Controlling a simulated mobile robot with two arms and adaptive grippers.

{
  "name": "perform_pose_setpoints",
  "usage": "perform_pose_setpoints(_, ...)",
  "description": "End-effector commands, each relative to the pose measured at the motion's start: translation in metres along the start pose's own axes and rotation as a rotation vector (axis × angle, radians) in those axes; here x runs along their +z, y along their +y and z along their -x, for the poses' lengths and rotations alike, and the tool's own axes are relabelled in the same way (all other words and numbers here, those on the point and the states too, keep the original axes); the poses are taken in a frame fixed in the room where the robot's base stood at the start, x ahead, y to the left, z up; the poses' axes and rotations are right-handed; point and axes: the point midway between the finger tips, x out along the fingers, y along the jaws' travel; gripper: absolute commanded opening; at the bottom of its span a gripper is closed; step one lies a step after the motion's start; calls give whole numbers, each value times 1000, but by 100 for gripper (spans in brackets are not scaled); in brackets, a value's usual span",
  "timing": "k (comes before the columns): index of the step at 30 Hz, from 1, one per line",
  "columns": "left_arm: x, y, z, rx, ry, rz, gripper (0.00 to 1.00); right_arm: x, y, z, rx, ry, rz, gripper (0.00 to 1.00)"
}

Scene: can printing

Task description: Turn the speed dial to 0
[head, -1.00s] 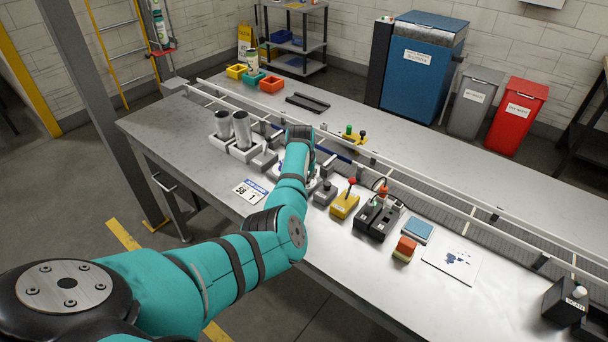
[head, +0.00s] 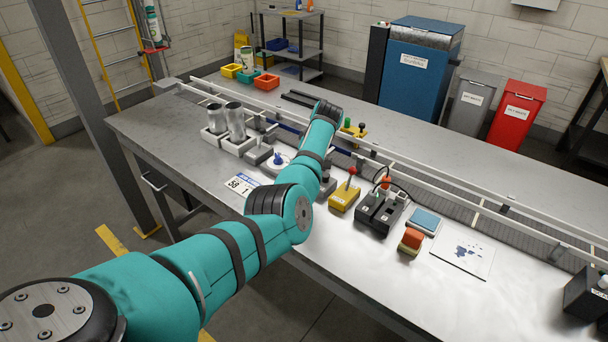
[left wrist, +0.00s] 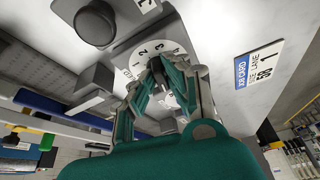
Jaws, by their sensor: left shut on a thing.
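There my left gripper is hidden by the arm. My right gripper is not in view.
A box with a round black knob (left wrist: 96,23) sits beside the dial. The job card (head: 243,185) lies at the table's near edge. Two metal cans (head: 235,121) stand in white holders to the left. A yellow joystick box (head: 344,197) is to the right; the conveyor rail runs behind.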

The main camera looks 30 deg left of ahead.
Motion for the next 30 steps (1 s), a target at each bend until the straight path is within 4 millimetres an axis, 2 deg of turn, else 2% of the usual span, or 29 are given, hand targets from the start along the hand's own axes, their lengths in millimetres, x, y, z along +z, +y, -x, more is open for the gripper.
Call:
perform_pose_setpoints(1,0,1,-2,-5,1,17,0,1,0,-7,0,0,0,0)
perform_pose_setpoints(6,0,1,-1,-20,0,53,0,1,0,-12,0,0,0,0)
perform_pose_setpoints(21,0,1,1,-26,-1,69,0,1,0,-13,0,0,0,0)
perform_pose_setpoints(22,0,1,1,-26,-1,68,16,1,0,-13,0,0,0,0)
perform_pose_setpoints(26,0,1,0,-26,-1,68,33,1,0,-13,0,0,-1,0)
perform_pose_setpoints(30,0,1,0,-26,-1,67,35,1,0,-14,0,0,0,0)
